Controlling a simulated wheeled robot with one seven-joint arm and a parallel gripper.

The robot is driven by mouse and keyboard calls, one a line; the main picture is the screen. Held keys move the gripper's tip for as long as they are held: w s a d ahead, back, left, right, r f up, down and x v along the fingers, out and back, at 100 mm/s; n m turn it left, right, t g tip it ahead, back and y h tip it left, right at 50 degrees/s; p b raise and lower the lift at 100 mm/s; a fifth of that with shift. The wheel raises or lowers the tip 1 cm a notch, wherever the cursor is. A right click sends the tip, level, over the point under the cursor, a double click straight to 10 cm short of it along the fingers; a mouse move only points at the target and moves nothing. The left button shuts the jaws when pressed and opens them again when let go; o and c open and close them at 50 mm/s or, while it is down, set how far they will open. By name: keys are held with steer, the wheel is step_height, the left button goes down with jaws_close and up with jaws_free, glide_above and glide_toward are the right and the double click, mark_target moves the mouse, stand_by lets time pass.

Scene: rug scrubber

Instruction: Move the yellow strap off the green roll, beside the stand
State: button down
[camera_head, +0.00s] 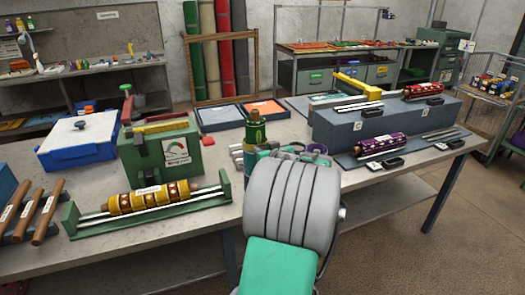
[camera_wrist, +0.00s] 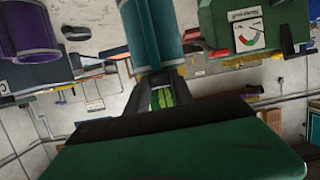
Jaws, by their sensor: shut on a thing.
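My gripper (camera_wrist: 158,92) is shut at this roll, and a teal-green cylinder (camera_wrist: 150,30) extends beyond the fingertips in the wrist view. A bright green patch shows between the fingers. My arm hides part of the grip in the head view, so the exact contact is unclear. I cannot make out the yellow strap in the wrist view.
A green box with a gauge (camera_head: 160,160) stands left of the roll. A green cradle (camera_head: 90,226) holds a yellow-and-red roll (camera_head: 148,200). On the right are a grey block (camera_head: 335,130) and a purple roll (camera_head: 380,145). Trays lie behind.

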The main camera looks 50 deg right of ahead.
steer(key=shift+f, duration=0.1)
step_height(320, 180, up, 18)
steer(key=p, duration=1)
steer(key=shift+s+a+f+t, duration=0.2)
steer(key=shift+s+f+t, duration=0.05)
steer(key=shift+s+t, duration=0.15)
stand_by(1.0)
steer(key=shift+w, duration=0.1)
